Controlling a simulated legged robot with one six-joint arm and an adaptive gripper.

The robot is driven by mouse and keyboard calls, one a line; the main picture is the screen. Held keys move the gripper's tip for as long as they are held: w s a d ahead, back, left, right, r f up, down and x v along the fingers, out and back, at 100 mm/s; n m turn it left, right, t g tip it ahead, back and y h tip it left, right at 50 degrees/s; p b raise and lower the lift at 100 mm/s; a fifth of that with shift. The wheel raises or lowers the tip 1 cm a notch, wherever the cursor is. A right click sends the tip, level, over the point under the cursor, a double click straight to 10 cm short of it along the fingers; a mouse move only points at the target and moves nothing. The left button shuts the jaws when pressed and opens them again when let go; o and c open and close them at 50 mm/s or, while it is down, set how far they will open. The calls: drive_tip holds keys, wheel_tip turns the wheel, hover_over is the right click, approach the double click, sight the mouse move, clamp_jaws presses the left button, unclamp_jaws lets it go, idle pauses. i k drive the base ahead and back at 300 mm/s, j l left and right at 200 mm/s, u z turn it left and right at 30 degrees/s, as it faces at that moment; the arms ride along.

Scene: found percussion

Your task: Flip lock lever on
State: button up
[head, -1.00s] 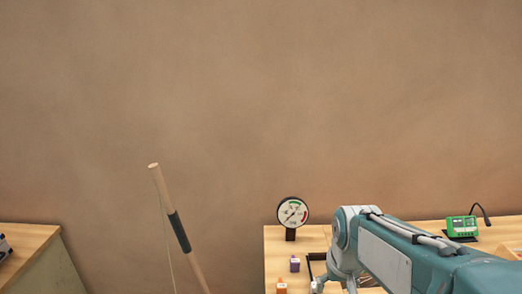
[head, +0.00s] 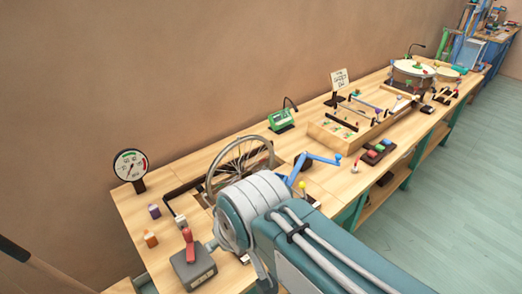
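A red-handled lever (head: 188,243) stands up from a dark grey box (head: 194,270) at the near left end of the bench. A thin stalk with a yellow knob (head: 302,185) stands right of the spoked wheel (head: 240,165), by a blue crank (head: 315,160). No label shows which of these is the lock lever. My teal and grey arm covers the bench just right of the red-handled lever. My gripper is not visible, so its opening and any contact cannot be seen.
A round gauge (head: 131,166) stands at the bench's left end, near small purple (head: 154,211) and orange (head: 150,238) blocks. A green device (head: 281,120), a wooden tray (head: 322,136) and a drum (head: 413,72) stand farther along. The floor (head: 450,200) at right is clear.

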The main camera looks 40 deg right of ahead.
sight(302, 184)
drive_tip(key=k+z, duration=0.15)
drive_tip(key=z, duration=0.15)
drive_tip(key=k+z, duration=0.1)
drive_tip(key=z, duration=0.2)
drive_tip(key=i+l+z, duration=0.1)
drive_tip(key=l+z, duration=0.15)
drive_tip(key=i+l, duration=0.2)
drive_tip(key=l+u, duration=0.4)
drive_tip(key=i+l, duration=0.05)
drive_tip(key=l, duration=0.05)
